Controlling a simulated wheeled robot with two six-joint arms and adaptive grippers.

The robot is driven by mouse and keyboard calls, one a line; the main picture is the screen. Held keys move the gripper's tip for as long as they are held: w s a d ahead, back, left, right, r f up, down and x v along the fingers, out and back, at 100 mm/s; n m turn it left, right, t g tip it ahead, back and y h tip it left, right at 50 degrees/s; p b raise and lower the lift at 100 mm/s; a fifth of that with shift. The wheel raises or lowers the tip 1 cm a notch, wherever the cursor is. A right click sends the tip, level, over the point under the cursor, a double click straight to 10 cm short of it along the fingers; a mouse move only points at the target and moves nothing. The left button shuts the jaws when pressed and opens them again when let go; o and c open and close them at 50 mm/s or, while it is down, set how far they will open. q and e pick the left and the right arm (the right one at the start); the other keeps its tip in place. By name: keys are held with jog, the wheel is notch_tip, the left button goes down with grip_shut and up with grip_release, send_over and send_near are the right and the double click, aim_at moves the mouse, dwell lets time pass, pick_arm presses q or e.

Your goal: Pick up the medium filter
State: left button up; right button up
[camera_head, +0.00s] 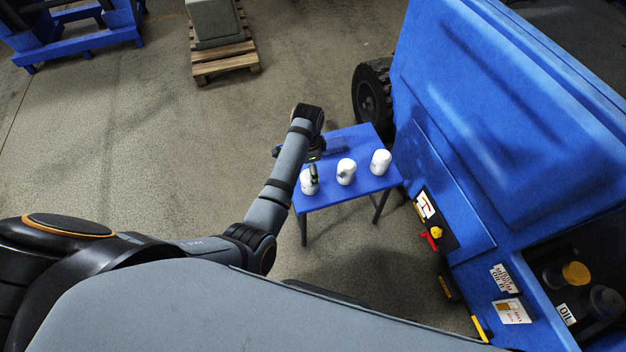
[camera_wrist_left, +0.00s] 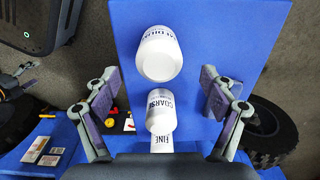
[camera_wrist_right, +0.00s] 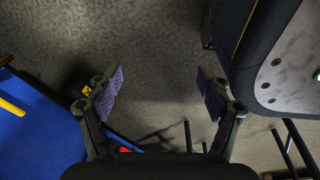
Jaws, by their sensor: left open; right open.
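Three white filters stand in a row on the blue table (camera_head: 338,198). In the left wrist view the medium filter (camera_wrist_left: 159,55) is the top one, its label partly readable. It is the leftmost filter in the head view (camera_head: 308,187), partly covered by a finger. The coarse filter (camera_wrist_left: 160,111) and the fine filter (camera_wrist_left: 160,142) follow below it; they are the middle (camera_head: 346,173) and right (camera_head: 381,162) filters in the head view. My left gripper (camera_wrist_left: 158,84) is open over the row, holding nothing. My right gripper (camera_wrist_right: 160,85) is open and empty above the floor.
A blue machine (camera_head: 480,120) with a tyre (camera_head: 373,95) stands close to the table's right side. A pallet (camera_head: 226,66) with a grey block (camera_head: 213,22) and a blue stand (camera_head: 80,42) are farther back. The floor left of the table is clear.

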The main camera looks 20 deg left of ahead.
pick_arm(q)
notch_tip(320, 180, down, 3)
jog(key=shift+w+f, duration=0.1)
jog(key=shift+f, duration=0.05)
notch_tip(320, 180, down, 5)
jog(key=b, duration=0.2)
jog(key=shift+d+f+b, duration=0.1)
jog(key=shift+f+b, duration=0.05)
jog(key=shift+b, duration=0.15)
jog(key=shift+f, duration=0.1)
jog(key=c, duration=1.5)
pick_arm(e)
jog(key=w, duration=0.3)
jog(key=w+r, duration=0.1)
jog(key=w, duration=0.1)
jog(key=shift+a, duration=0.2)
pick_arm(q)
jog(key=shift+o, duration=0.2)
